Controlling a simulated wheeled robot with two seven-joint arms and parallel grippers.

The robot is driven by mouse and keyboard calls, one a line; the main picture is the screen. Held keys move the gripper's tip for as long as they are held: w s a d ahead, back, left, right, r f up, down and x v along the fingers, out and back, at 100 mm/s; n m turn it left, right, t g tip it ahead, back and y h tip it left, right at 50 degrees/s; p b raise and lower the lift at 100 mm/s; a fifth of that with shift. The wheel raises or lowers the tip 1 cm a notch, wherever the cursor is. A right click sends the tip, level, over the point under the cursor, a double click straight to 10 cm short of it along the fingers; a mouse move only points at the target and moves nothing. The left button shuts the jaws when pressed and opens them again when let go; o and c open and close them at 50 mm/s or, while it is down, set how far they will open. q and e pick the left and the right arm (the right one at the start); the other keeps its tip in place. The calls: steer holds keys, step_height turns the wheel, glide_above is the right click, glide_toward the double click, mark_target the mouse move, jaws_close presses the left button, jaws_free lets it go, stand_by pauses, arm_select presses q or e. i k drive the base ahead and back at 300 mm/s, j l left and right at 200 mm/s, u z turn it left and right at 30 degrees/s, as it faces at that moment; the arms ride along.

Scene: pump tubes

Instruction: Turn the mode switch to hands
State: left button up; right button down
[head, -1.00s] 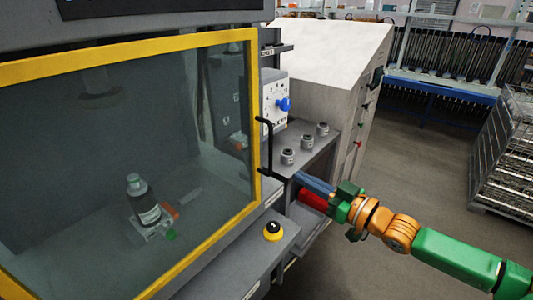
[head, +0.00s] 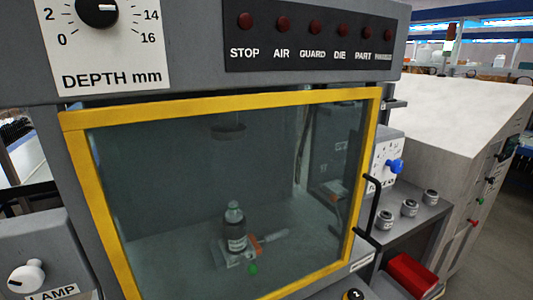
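No label reading mode or hands can be made out. A blue knob (head: 396,166) sticks out from a white marked plate (head: 384,178) on the machine's right side; its markings are too small to read. A white knob (head: 26,277) labelled LAMP is at lower left, and a black dial (head: 97,12) labelled DEPTH mm is at upper left. Neither of my grippers is in view.
Several red lamps (head: 315,28) line the top panel. Several metal cylinders (head: 410,208) stand on a shelf above a red bin (head: 412,276).

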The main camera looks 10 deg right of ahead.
mark_target(491, 180)
steer(key=z, duration=1.75)
steer(key=i+l+z, duration=0.35)
steer(key=i, duration=0.25)
steer(key=i+z, duration=0.35)
steer(key=i, duration=1.15)
steer(key=i+l+u, duration=0.1)
steer(key=i, duration=0.75)
